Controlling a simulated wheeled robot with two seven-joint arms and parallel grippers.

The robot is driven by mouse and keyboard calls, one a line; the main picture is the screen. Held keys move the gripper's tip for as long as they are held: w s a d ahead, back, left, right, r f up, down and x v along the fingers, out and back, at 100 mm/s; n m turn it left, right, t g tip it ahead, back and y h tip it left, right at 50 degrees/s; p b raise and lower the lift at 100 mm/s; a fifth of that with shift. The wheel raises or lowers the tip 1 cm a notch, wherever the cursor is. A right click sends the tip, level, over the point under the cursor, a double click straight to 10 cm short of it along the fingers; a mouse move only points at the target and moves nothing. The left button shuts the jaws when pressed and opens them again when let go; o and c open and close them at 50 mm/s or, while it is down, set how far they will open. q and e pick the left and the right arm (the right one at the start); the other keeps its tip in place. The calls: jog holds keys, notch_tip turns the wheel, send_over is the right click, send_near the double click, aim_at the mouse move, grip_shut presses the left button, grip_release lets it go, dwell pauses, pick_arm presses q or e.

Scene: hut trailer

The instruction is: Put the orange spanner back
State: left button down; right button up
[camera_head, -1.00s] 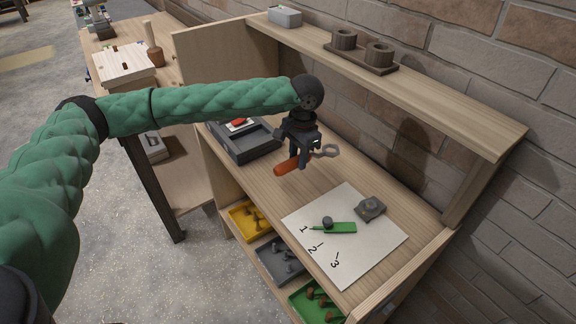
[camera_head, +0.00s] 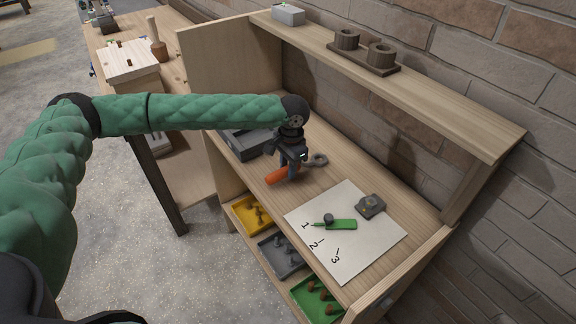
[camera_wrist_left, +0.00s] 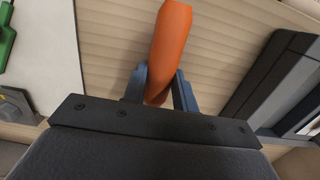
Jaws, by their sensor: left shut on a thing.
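The orange spanner (camera_head: 277,176) has an orange handle and a grey ring end (camera_head: 316,160). My left gripper (camera_head: 290,166) is shut on it and holds it over the wooden bench top, just left of the white sheet. I cannot tell whether the spanner touches the bench. In the left wrist view the orange handle (camera_wrist_left: 170,45) sits between the two blue-grey fingers (camera_wrist_left: 159,92). The grey tray (camera_head: 243,148) lies behind the gripper, partly hidden by my arm. My right gripper is not in view.
A white sheet (camera_head: 345,255) marked 1, 2, 3 carries a green tool (camera_head: 340,225) and a grey block (camera_head: 370,206). Yellow (camera_head: 241,215), grey (camera_head: 267,252) and green (camera_head: 306,303) bins sit below the bench. A shelf (camera_head: 440,99) overhangs the back.

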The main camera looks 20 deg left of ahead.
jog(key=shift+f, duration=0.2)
pick_arm(q)
jog(key=c, duration=1.1)
grip_release()
jog(key=shift+f, duration=0.1)
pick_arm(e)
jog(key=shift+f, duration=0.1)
pick_arm(q)
jog(key=shift+r, duration=0.35)
notch_tip(320, 180, up, 12)
jog(key=b, duration=0.2)
jog(key=shift+w+d+f, duration=0.2)
jog(key=shift+w+d, duration=0.1)
jog(key=shift+w, duration=0.1)
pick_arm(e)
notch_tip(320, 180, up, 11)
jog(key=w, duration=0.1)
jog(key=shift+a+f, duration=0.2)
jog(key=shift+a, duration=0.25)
pick_arm(q)
jog(key=shift+f, duration=0.1)
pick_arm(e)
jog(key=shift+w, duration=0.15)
